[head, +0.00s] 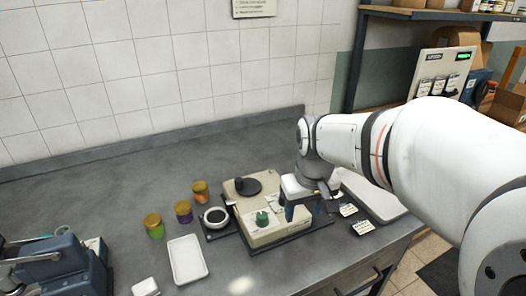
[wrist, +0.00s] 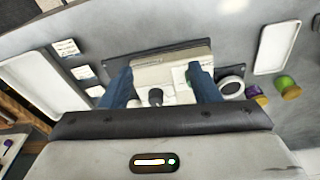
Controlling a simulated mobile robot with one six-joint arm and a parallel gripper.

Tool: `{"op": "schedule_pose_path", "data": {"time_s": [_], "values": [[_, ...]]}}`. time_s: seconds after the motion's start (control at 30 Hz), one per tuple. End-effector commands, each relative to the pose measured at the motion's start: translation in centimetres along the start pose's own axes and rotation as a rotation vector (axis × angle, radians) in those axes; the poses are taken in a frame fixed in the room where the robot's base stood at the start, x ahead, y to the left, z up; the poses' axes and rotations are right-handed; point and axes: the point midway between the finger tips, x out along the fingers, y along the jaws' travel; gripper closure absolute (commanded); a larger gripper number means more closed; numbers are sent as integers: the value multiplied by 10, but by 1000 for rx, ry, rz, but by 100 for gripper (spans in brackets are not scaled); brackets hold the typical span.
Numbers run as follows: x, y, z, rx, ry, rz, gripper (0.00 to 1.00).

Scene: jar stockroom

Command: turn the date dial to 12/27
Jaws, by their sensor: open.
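A beige machine (head: 262,232) stands on the grey counter below my gripper. A green knob (head: 262,218) is on its front part, and a dark round plate with a black post (head: 240,183) is at its back left. My gripper (head: 308,205) is open above the machine's right side. In the wrist view, my gripper (wrist: 161,72) has its two blue fingers spread over the machine (wrist: 160,72). A dark knob (wrist: 155,96) shows between them, apart from both. The green knob (wrist: 190,76) is partly behind the right finger. The date marks are too small to read.
A blue-grey device (head: 70,272) stands far left.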

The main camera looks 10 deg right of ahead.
Motion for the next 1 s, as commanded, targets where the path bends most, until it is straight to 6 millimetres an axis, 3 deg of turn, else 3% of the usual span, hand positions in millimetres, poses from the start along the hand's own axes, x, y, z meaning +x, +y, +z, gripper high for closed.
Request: {"op": "schedule_pose_path", "data": {"time_s": [0.03,0.2,0.4,0.63,1.0], "values": [[-1,4,-24,-32,-24,-5,44],[14,14,-92,-145,-79,-20,44],[44,23,-148,-249,-127,-39,44],[64,27,-173,-302,-148,-50,44],[115,25,-165,-307,-153,-52,44]]}}
